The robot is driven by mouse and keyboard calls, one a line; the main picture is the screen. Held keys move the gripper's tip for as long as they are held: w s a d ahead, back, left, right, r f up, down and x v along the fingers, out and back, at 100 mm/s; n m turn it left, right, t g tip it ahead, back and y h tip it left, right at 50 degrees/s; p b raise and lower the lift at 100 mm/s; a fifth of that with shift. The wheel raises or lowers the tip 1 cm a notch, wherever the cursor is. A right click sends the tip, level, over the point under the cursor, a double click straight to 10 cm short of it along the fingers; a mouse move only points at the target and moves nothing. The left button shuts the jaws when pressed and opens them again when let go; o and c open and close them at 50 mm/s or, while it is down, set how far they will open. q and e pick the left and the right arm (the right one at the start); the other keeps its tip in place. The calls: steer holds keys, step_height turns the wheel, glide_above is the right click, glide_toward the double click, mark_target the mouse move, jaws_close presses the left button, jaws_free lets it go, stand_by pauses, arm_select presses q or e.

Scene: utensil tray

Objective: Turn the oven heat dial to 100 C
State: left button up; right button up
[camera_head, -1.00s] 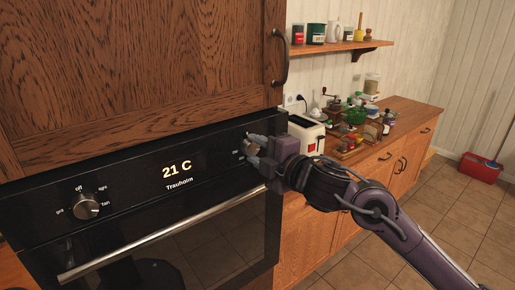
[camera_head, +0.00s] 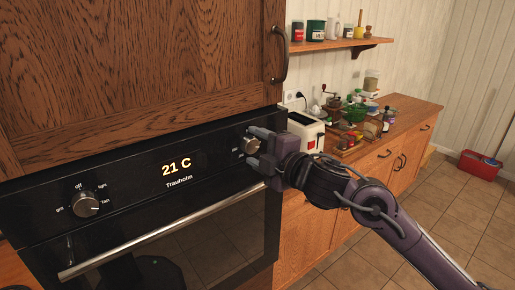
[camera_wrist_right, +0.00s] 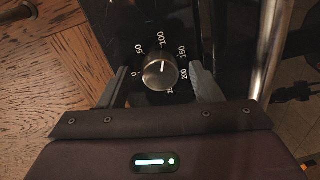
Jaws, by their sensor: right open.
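The oven heat dial (camera_wrist_right: 160,74) is a round metal knob on the black oven panel, ringed by white numbers. In the right wrist view its pale pointer line points up, toward the 100 mark (camera_wrist_right: 162,40). In the head view the dial (camera_head: 249,146) is partly hidden by my right gripper (camera_head: 254,147). That gripper is open, with one finger on each side of the dial; in the wrist view small gaps show between fingers and knob. The oven display (camera_head: 177,167) reads 21 C. My left gripper is not in view.
A second knob (camera_head: 86,204) sits at the left of the panel. The oven handle (camera_head: 160,232) runs below. A wooden cupboard (camera_head: 130,70) hangs above. A white toaster (camera_head: 307,130) stands on the counter to the right.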

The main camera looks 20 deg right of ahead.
steer(key=shift+s, duration=0.1)
steer(key=shift+s+d, duration=0.1)
steer(key=shift+s, duration=0.1)
steer(key=b+v, duration=0.2)
steer(key=v, duration=0.5)
steer(key=shift+b, duration=0.35)
steer(key=shift+s, duration=0.1)
